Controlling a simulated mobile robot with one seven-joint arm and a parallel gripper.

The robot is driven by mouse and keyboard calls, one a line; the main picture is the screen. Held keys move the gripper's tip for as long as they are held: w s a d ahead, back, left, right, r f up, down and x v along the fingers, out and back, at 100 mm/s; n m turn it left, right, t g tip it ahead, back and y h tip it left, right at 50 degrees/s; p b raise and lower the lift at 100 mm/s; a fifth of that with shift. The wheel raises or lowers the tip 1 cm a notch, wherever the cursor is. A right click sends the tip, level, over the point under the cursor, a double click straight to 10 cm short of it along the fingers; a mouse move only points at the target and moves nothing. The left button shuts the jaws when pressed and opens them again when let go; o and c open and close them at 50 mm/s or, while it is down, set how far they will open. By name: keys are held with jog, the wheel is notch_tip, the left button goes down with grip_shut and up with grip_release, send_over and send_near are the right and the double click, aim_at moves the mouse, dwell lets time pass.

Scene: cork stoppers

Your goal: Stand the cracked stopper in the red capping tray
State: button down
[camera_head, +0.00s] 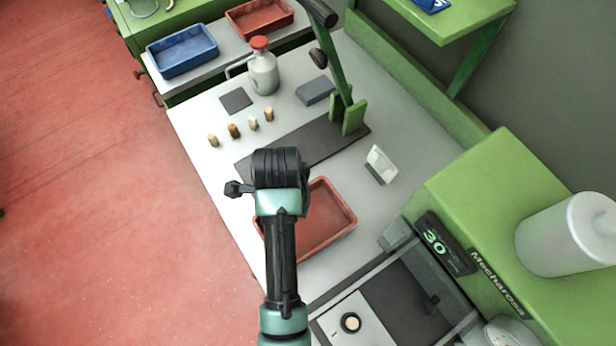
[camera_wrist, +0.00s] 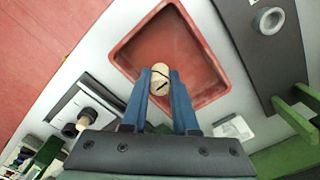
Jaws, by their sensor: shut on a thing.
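In the wrist view my gripper (camera_wrist: 160,84) has its blue fingers shut on a pale cork stopper (camera_wrist: 159,76). The stopper has a dark, crack-like line across it. It is over the near part of the red tray (camera_wrist: 127,56); I cannot tell whether it touches the tray floor. In the head view the red tray (camera_head: 335,234) lies on the bench, partly covered by my arm, and the fingers and held stopper are hidden. The tray floor that shows looks empty.
Several other stoppers (camera_head: 234,130) stand in a row on the bench. A dark mat (camera_head: 318,146) with a green stand (camera_head: 354,116) lies beyond the tray. A small white display (camera_head: 381,163) and a green machine (camera_head: 480,215) are on the right. A blue bin (camera_head: 182,52) is at back left.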

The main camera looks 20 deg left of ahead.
notch_tip(320, 180, down, 5)
jog(key=shift+w+a+r, duration=0.1)
jog(key=shift+f, duration=1.95)
jog(key=shift+f, duration=0.15)
jog(key=c, duration=0.7)
grip_release()
notch_tip(320, 180, up, 12)
jog(key=shift+r, duration=0.2)
